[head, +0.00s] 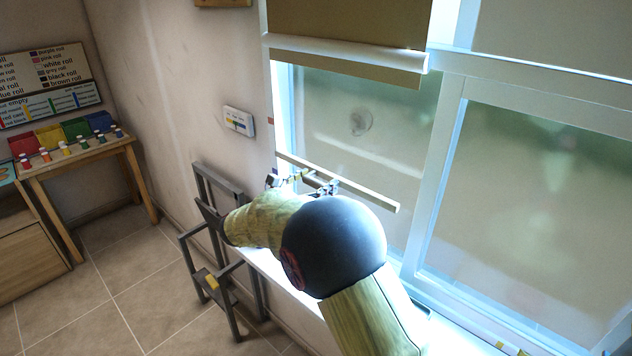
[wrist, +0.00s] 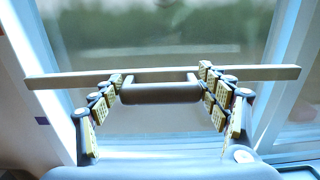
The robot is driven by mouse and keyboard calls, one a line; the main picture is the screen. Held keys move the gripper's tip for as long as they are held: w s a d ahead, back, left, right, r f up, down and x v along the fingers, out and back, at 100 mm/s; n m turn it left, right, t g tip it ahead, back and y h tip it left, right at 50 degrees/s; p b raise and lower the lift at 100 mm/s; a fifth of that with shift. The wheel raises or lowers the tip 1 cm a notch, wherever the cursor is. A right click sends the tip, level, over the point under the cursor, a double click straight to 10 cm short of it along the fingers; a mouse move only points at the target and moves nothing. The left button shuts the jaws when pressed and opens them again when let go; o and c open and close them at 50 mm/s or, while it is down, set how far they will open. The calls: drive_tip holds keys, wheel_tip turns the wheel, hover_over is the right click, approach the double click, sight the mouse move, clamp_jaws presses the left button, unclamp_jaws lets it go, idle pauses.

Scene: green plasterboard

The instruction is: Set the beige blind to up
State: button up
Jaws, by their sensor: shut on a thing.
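The beige blind (head: 345,18) hangs at the top of the left window pane, with a pale roll (head: 345,55) across it and a short beige strip below. Lower down, a long thin beige bar (head: 375,198) crosses the pane; it also spans the wrist view (wrist: 60,80). A dark grey handle (wrist: 160,93) sits at the middle of this bar. My gripper (wrist: 162,80) is shut on the handle, one finger at each end. In the head view my gripper (head: 305,181) is at the bar, partly hidden by my arm. How the bar joins the blind is unclear.
A small labelled wall panel (head: 239,120) is left of the window. A grey metal frame (head: 210,230) stands below it. A wooden table (head: 85,153) with coloured bins and small rolls is at the far left. Tiled floor (head: 120,270) lies clear between. A second pane (head: 535,200) is right.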

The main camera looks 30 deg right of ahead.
wheel_tip(320, 180, up, 30)
drive_tip(key=p, duration=1.7)
drive_tip(key=shift+p, duration=0.3)
drive_tip(key=shift+r, duration=0.1)
drive_tip(key=o, duration=1.7)
drive_tip(key=shift+f, duration=0.25)
drive_tip(key=v, duration=1.2)
